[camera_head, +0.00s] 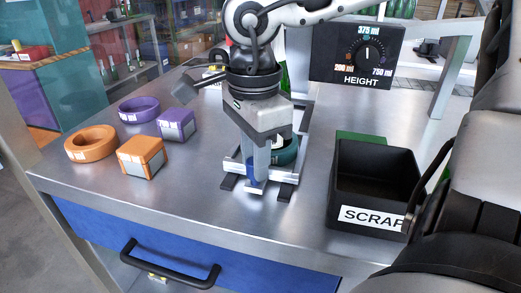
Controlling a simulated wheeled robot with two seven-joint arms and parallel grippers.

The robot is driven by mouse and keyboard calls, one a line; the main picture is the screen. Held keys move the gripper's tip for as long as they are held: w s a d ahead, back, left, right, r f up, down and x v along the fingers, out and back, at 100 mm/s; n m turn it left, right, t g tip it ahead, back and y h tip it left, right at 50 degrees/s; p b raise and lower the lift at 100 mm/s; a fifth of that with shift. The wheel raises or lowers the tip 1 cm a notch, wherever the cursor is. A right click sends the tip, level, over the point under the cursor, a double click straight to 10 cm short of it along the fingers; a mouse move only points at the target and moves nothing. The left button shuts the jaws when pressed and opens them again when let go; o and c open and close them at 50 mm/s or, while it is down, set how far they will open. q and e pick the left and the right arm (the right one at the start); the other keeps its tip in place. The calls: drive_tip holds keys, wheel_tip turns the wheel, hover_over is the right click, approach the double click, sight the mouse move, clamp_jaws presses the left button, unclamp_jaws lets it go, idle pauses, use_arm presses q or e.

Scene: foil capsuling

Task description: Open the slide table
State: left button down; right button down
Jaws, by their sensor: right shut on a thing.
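My right gripper (257,176) points straight down at the middle of the metal workbench, its fingers shut low at the front of the slide table. The slide table (287,178) is a small silver frame with dark rails on the bench top. A small blue part (251,170) shows at the fingertips and seems to be what they hold; the fingers hide most of it. A dark green ring-shaped part (287,152) sits just behind the fingers, partly covered by the gripper. My left gripper is out of view.
A black SCRAP bin (374,188) stands to the right, and a black HEIGHT dial box (357,52) behind it. Orange (91,144) and purple (139,109) rings and matching boxes (141,157) (175,124) sit left. A blue drawer (190,255) is below the front edge.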

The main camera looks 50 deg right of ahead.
drive_tip(key=shift+s+a, duration=0.25)
drive_tip(key=shift+a, duration=0.2)
drive_tip(key=c, duration=1.2)
unclamp_jaws()
drive_tip(key=shift+o, duration=0.2)
wheel_tip(320, 180, up, 16)
drive_tip(key=p, duration=0.1)
drive_tip(key=shift+p, duration=0.3)
